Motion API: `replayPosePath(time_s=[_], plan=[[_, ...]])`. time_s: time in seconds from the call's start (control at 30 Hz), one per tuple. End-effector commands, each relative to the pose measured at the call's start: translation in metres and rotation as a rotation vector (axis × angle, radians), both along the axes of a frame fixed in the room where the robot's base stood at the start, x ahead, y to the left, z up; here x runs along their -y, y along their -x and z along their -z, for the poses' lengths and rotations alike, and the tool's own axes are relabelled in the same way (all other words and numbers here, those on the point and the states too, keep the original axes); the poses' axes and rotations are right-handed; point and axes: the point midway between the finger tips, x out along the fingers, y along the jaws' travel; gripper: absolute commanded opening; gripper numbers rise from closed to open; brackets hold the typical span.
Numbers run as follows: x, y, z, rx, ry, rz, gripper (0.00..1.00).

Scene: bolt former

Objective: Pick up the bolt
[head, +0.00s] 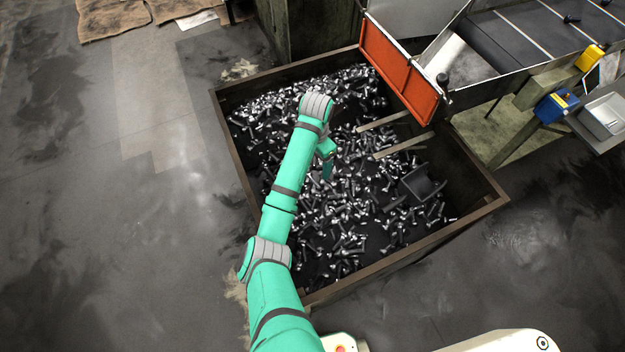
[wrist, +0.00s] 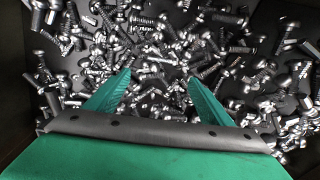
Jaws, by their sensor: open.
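Many loose silver bolts (head: 335,235) lie scattered in a large brown-rimmed bin (head: 232,142). No single bolt stands out as the one meant. Bolts (wrist: 150,50) lie beyond and between the fingers, and nothing is held. I cannot tell how far the fingertips are above them.
An orange panel (head: 397,68) and a conveyor chute (head: 460,62) hang over the bin's far right side. Two bars (head: 402,146) reach into the bin, and a dark tray-like piece (head: 422,186) lies at its right.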

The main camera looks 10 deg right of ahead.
Motion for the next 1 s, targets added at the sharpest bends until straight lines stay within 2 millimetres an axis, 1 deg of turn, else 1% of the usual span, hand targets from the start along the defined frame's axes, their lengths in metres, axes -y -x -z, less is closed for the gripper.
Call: replayPosePath(time_s=[0.3,0.57,0.8,0.9,1.0], plan=[[-0.001,0.002,0.044,-0.005,-0.008,0.003,0.75],[-0.002,0.001,0.061,-0.003,-0.007,0.003,0.75],[-0.006,-0.001,0.094,-0.004,-0.007,0.004,0.75],[-0.006,-0.001,0.103,-0.004,-0.006,0.004,0.75],[-0.006,-0.001,0.107,-0.002,-0.005,0.004,0.75]])
